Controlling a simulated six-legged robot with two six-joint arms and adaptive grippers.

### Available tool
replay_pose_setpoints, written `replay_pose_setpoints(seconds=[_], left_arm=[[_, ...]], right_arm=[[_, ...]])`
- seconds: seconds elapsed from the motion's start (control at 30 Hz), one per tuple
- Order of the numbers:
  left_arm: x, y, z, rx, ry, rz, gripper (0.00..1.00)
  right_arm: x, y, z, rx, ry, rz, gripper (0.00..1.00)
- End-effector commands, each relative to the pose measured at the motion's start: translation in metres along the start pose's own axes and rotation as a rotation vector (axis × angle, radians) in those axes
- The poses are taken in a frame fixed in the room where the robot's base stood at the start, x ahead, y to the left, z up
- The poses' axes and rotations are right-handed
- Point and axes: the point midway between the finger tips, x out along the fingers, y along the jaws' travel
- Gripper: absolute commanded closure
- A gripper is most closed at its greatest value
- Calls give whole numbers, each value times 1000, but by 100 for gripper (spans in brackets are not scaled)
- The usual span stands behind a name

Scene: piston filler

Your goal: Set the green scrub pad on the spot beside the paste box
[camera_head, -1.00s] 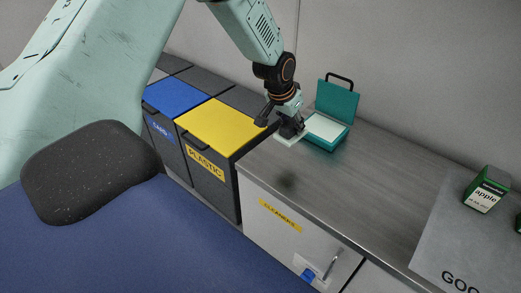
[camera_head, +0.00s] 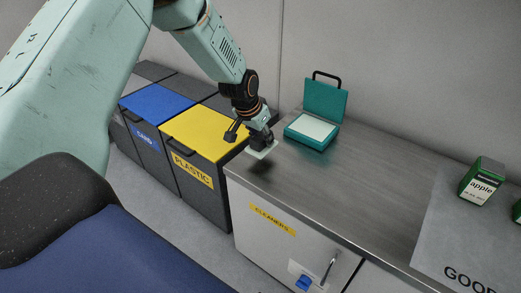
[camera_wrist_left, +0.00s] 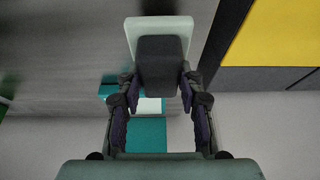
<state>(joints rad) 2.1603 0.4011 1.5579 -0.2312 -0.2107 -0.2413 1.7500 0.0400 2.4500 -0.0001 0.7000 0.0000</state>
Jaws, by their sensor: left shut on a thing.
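My left gripper (camera_head: 262,141) is shut on the scrub pad (camera_head: 262,152), a pale green slab. In the left wrist view the slab (camera_wrist_left: 131,36) has a dark grey block on it, between the fingers (camera_wrist_left: 158,92). The pad is held over the counter's left end, a little above it, with a dark shadow below. The paste box (camera_head: 304,140), teal with its lid raised and a white inside, stands on the counter to the right of the gripper, apart from the pad. No marked spot can be made out beside it. My right gripper is not in view.
Yellow (camera_head: 205,130) and blue (camera_head: 158,97) lidded bins stand left of the counter. A wall runs behind.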

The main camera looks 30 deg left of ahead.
Motion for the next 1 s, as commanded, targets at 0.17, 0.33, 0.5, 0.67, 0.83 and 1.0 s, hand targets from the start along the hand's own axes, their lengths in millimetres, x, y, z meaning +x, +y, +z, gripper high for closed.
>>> replay_pose_setpoints(seconds=[0.17, 0.33, 0.5, 0.67, 0.83, 1.0], left_arm=[[30, -1, 14, -2, -2, -1, 88], [34, -2, 16, -1, -1, -1, 88], [33, -2, 16, -1, -1, -1, 88], [38, -2, 17, -1, -1, -1, 88], [36, -2, 17, -1, -2, -1, 49], [36, -2, 17, -2, -2, -1, 40]], right_arm=[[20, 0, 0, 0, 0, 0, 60], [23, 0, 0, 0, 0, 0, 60], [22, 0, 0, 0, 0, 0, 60], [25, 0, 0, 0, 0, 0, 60], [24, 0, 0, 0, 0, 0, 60], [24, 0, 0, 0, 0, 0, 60]])
